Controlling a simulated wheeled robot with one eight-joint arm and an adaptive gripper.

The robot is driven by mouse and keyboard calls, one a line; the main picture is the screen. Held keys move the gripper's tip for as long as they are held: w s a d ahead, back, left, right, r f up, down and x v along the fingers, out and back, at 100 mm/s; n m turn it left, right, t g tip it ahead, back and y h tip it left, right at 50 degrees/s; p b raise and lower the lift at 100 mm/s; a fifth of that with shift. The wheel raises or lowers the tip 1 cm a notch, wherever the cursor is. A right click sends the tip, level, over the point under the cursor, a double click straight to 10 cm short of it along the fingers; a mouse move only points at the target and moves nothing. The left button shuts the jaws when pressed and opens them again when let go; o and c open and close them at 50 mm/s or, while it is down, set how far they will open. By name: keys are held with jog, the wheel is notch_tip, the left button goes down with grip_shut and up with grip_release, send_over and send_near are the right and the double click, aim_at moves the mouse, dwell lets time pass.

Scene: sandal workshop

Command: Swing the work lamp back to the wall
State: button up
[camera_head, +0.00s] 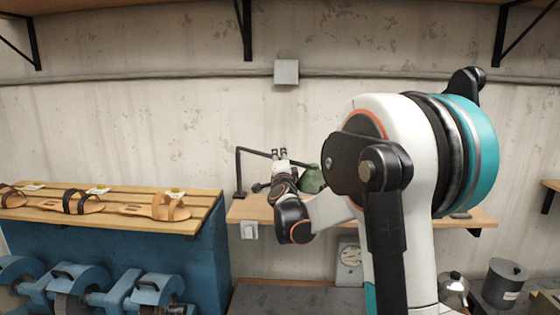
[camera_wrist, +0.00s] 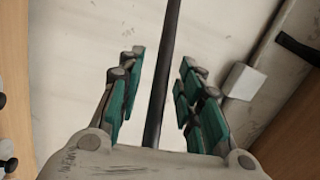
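The work lamp has a black post (camera_head: 239,175) standing at the left of the wooden wall shelf, a thin black horizontal arm (camera_head: 257,152) and a green shade (camera_head: 313,180). The shade is partly hidden behind my arm. My gripper (camera_head: 280,153) is at the lamp arm, between post and shade. In the wrist view my gripper (camera_wrist: 161,62) is open, with teal pads on both sides of a dark rod (camera_wrist: 164,80), which looks like the lamp arm. There is a gap to the pads on each side, and nothing is gripped.
Several sandals (camera_head: 160,208) lie on a slatted bench (camera_head: 120,220) at the left, above blue machines (camera_head: 85,285). The wooden shelf (camera_head: 245,210) lies under the lamp. A grey wall box (camera_head: 286,72) is above. A kettle (camera_head: 453,285) and a dark pot (camera_head: 504,283) stand lower right.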

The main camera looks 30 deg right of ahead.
jog(key=v, duration=1.2)
jog(key=shift+c, duration=0.3)
